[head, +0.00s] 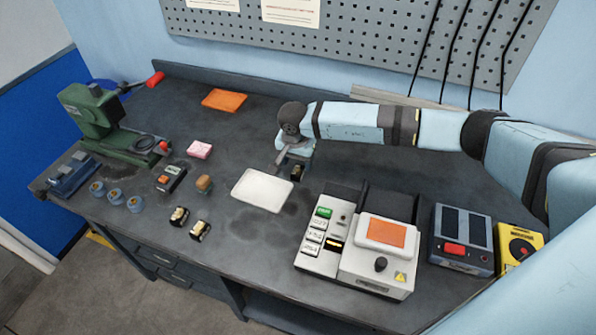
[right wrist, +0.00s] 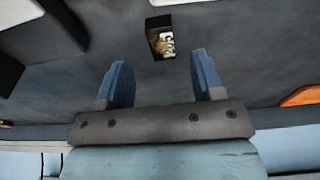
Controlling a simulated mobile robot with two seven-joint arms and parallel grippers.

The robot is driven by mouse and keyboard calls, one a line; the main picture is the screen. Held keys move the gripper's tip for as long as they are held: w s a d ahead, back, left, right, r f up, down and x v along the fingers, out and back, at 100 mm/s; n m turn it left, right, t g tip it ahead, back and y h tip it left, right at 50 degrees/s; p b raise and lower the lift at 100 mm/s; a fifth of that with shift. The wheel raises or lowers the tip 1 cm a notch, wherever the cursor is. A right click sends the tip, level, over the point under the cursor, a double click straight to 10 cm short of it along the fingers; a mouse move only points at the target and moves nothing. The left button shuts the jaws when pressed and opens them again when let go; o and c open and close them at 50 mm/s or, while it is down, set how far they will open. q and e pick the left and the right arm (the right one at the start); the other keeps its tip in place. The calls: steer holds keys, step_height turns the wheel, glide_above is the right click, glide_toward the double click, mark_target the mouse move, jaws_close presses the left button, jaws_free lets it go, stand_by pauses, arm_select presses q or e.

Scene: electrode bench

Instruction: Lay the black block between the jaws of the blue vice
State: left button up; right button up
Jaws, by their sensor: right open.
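A small black block with a pale and gold marked face (head: 297,172) lies on the bench behind the white pad; it also shows in the right wrist view (right wrist: 160,37). My right gripper (head: 291,160) is just behind it. In the right wrist view its two blue fingers (right wrist: 163,74) are apart and empty, with the block beyond their tips, roughly centred between them. The blue vice (head: 73,174) sits at the bench's left front corner; its jaw gap is too small to make out. My left gripper is not in view.
A green press (head: 95,115) stands behind the vice, with blue rings (head: 115,196) beside it. Two dark gold-marked pieces (head: 190,222) lie at the front edge. A white pad (head: 263,190) and a grey-white machine (head: 355,245) stand in front of the block. An orange mat (head: 224,100) lies behind.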

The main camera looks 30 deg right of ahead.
mark_target(298, 170)
steer(key=shift+w+d+f+p, duration=0.15)
steer(key=shift+f+p, duration=0.1)
steer(key=shift+f, duration=0.65)
steer(key=shift+w+d+f+p, duration=0.1)
steer(key=shift+f+p, duration=0.2)
steer(key=shift+f, duration=0.6)
steer(key=shift+w+d+f+p, duration=0.15)
steer(key=shift+f+p, duration=0.1)
steer(key=shift+f, duration=0.65)
jaws_close()
steer(key=shift+r, duration=0.1)
